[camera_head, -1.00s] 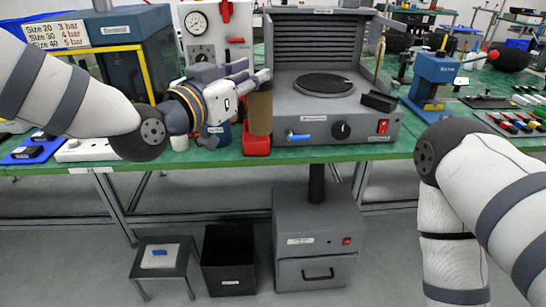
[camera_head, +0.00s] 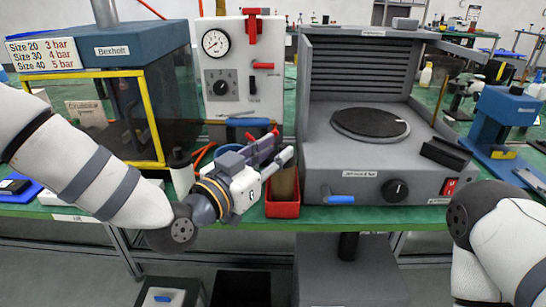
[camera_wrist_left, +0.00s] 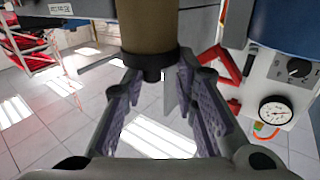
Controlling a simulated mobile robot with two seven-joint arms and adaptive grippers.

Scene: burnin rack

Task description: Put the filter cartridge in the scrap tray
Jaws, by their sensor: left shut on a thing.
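The filter cartridge (camera_head: 285,183) is a brown cylinder held upright in my left gripper (camera_head: 280,154). In the left wrist view the brown cartridge (camera_wrist_left: 150,28) has a dark end cap between the finger pads of the left gripper (camera_wrist_left: 155,90), which is shut on it. A small red tray (camera_head: 283,210) sits at the bench's front edge, directly below the cartridge in the head view. The cartridge's lower end meets the tray's rim in the picture; I cannot tell whether it is inside or behind. No scrap label is readable on the tray. My right gripper is out of view.
A grey machine with a round dark plate (camera_head: 370,123) stands right of the tray. A white gauge panel (camera_head: 232,75) stands behind, and a blue-topped enclosure (camera_head: 120,50) at left. A white bottle (camera_head: 181,172) stands near my left wrist. A black bin (camera_head: 240,288) is under the bench.

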